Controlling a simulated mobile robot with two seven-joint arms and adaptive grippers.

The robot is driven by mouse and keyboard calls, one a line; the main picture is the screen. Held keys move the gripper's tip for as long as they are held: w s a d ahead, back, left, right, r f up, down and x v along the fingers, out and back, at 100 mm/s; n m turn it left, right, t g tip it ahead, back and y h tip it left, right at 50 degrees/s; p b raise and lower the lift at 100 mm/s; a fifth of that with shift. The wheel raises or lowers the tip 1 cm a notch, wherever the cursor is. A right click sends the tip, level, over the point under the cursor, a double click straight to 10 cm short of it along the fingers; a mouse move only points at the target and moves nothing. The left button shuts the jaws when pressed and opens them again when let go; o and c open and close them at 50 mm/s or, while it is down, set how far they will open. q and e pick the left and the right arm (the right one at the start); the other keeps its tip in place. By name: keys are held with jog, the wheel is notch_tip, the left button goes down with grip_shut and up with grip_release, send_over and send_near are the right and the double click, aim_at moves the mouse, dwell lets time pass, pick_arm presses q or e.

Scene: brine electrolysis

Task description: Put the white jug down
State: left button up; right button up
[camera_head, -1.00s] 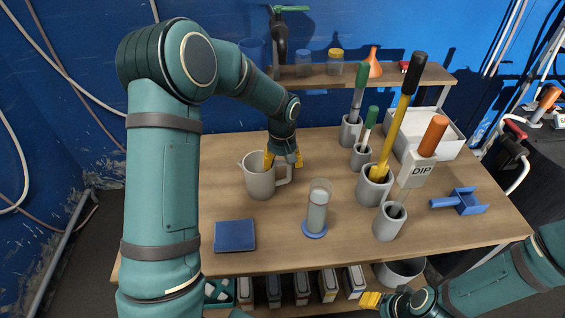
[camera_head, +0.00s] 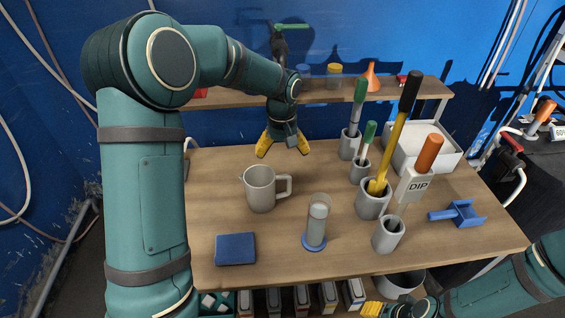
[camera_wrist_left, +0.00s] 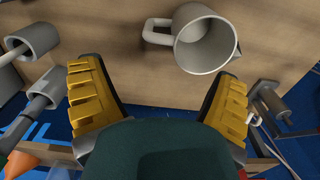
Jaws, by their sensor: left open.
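The white jug (camera_head: 260,190) looks light grey and stands upright on the wooden table, its handle pointing right. In the left wrist view the jug (camera_wrist_left: 204,42) shows its open mouth, with the handle to the left. My left gripper (camera_head: 283,150) is open and empty, behind and above the jug and apart from it. Its yellow fingers (camera_wrist_left: 158,105) are spread wide in the left wrist view, with nothing between them. My right gripper (camera_head: 372,309) shows only in part at the bottom edge of the head view, and its jaw opening is unclear.
A clear cylinder on a blue base (camera_head: 314,225) stands right of the jug, and a blue pad (camera_head: 235,249) lies in front. Grey holders with tools (camera_head: 371,200) fill the right side. A shelf (camera_head: 310,90) runs behind. The table around the jug's left side is clear.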

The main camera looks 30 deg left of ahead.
pick_arm(q)
notch_tip(320, 180, up, 2)
jog(key=shift+r, duration=0.15)
dwell(0.5)
